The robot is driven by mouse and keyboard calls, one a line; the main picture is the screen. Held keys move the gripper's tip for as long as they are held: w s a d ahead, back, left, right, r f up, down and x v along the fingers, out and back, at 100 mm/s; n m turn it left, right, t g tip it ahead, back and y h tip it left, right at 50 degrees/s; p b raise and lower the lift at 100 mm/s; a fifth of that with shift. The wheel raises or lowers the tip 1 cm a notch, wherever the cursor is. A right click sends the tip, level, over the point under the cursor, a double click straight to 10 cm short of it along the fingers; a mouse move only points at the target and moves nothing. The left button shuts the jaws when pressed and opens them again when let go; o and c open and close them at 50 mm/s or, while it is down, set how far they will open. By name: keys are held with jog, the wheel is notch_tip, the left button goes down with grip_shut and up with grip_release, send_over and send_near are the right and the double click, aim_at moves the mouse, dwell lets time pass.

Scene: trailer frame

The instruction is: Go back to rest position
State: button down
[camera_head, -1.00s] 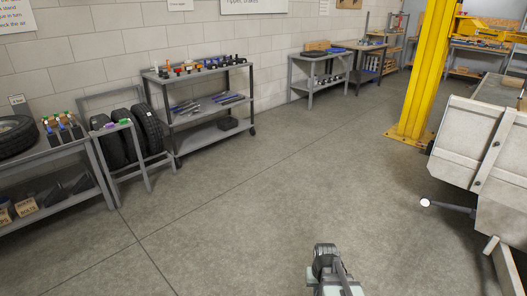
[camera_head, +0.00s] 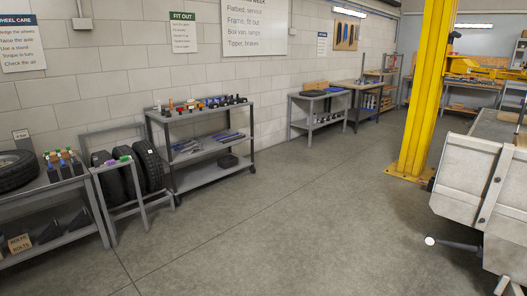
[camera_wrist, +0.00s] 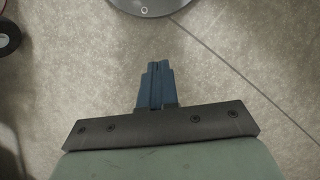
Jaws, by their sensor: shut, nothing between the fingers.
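My gripper (camera_wrist: 156,84) shows in the wrist view, pointing down over the bare concrete floor. Its two blue-grey fingers are together, with nothing between them. My gripper and arm are out of sight in the head view.
A tyre rack (camera_head: 138,205) and a grey shelf cart (camera_head: 213,172) stand along the left wall. A workbench (camera_head: 303,122) is farther back. A yellow post (camera_head: 418,110) and the white trailer body (camera_head: 464,190) are on the right. The floor (camera_head: 285,235) between is clear.

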jog(key=s+f+g, duration=0.1)
jog(key=s+f, duration=0.2)
jog(key=s, duration=0.3)
jog(key=s+f+g, duration=0.1)
jog(key=s+f, duration=0.2)
jog(key=s, duration=0.4)
jog(key=shift+g, duration=0.4)
jog(key=shift+s, duration=0.1)
